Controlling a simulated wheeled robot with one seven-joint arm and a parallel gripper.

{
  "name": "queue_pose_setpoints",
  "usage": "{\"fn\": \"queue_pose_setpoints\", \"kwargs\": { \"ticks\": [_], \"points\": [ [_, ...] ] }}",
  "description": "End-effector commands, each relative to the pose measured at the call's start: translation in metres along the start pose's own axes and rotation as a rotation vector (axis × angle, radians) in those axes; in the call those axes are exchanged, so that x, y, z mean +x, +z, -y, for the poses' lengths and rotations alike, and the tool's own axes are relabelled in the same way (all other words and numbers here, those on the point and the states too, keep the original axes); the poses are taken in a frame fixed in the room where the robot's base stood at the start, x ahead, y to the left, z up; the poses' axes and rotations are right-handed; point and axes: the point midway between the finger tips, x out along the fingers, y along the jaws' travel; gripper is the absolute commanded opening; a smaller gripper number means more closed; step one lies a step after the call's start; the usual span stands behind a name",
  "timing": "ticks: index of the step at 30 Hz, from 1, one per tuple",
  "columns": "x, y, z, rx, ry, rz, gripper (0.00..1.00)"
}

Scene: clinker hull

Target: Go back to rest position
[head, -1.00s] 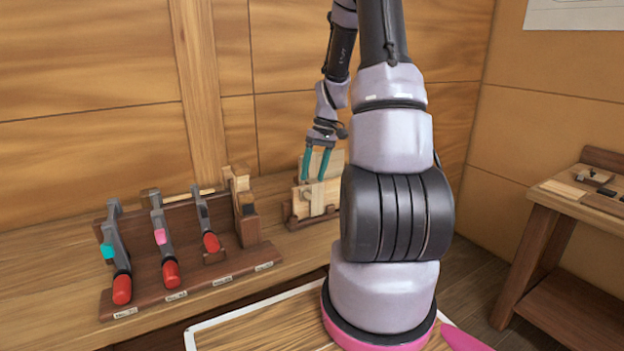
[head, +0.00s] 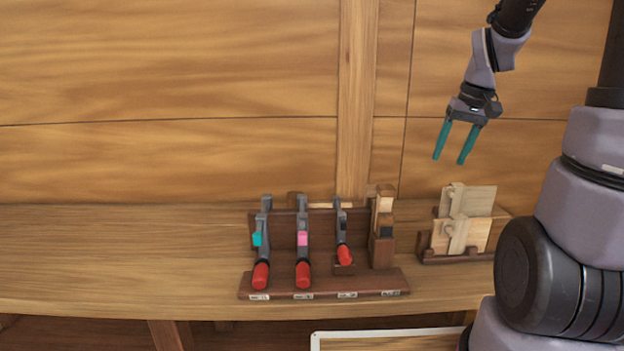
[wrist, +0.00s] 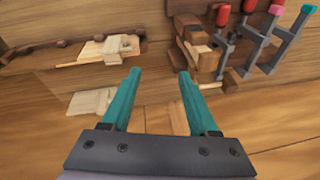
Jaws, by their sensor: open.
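My gripper (head: 453,142) is raised in the head view, in front of the wooden wall. Its two teal fingers are apart with nothing between them. It hangs above the small rack of pale wooden pieces (head: 457,234) and clear of it. In the wrist view my gripper (wrist: 160,88) is also open and empty, with the bench below and beyond the fingers.
A dark wooden rack (head: 322,285) on the bench (head: 130,262) holds several red-handled clamps (head: 303,240) and a wooden tool (head: 382,228). The bench left of this rack is bare. A white-edged board (head: 385,342) shows at the bottom.

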Motion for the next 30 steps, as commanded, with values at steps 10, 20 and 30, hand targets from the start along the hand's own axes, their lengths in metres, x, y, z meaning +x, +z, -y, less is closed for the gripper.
{"fn": "queue_pose_setpoints", "kwargs": {
  "ticks": [10, 20, 30],
  "points": [
    [-0.094, 0.078, 0.059, 0.124, -0.061, -0.239, 0.6],
    [-0.122, 0.124, 0.073, 0.2, -0.141, -0.338, 0.6],
    [-0.123, 0.125, 0.074, 0.205, -0.145, -0.34, 0.6]
  ]
}}
